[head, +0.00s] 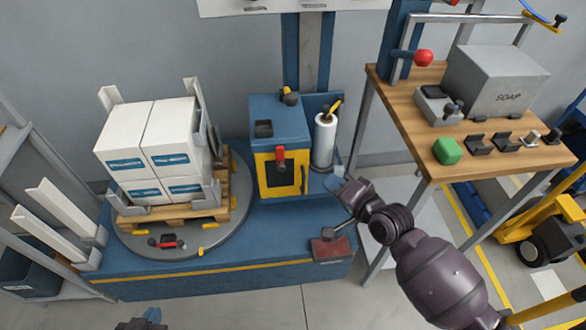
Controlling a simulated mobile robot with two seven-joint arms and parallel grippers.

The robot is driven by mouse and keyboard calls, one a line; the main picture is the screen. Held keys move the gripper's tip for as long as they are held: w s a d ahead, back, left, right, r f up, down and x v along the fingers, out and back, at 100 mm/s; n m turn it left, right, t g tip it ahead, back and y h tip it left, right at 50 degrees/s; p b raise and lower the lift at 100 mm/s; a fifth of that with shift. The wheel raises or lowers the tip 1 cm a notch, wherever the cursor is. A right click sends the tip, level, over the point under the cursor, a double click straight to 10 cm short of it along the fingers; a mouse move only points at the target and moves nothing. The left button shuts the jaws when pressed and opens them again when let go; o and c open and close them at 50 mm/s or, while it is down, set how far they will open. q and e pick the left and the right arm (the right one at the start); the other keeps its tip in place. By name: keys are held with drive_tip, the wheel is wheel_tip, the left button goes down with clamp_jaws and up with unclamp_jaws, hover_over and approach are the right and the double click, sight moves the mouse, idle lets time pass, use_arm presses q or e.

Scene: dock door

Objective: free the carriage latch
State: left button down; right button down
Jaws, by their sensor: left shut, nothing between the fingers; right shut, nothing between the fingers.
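The wrapper carriage (262,135) is a blue box with a yellow-framed front, on the blue base beside the mast. A red handle (281,156) sits upright on its front; I cannot tell whether this is the latch. A white film roll (324,140) stands at its right, with a yellow and black lever (335,108) above it. My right gripper (333,182) is shut and empty, just below and right of the roll, apart from the red handle; I cannot tell if it touches the base.
A turntable (240,205) at left carries a pallet (160,211) of white boxes (150,140). A red pedal (330,248) is at the base's front right. A wooden bench (400,100) at right holds a grey SOAP box (497,80) and a green block (447,150). Floor in front is clear.

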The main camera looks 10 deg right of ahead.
drive_tip(key=b, duration=0.2)
approach(282, 162)
drive_tip(key=w+d, duration=0.1)
drive_tip(key=w, duration=0.2)
drive_tip(key=shift+w+a+f, duration=0.3)
drive_tip(key=shift+a, duration=0.3)
drive_tip(key=shift+w+a+f, duration=0.25)
drive_tip(key=shift+w+a, duration=0.05)
drive_tip(key=shift+a, duration=0.3)
drive_tip(key=shift+w+a+f, duration=0.1)
drive_tip(key=shift+a+f, duration=0.05)
drive_tip(key=shift+a, duration=0.4)
drive_tip(key=shift+b, duration=0.3)
drive_tip(key=shift+f, duration=0.25)
drive_tip(key=shift+b, duration=0.3)
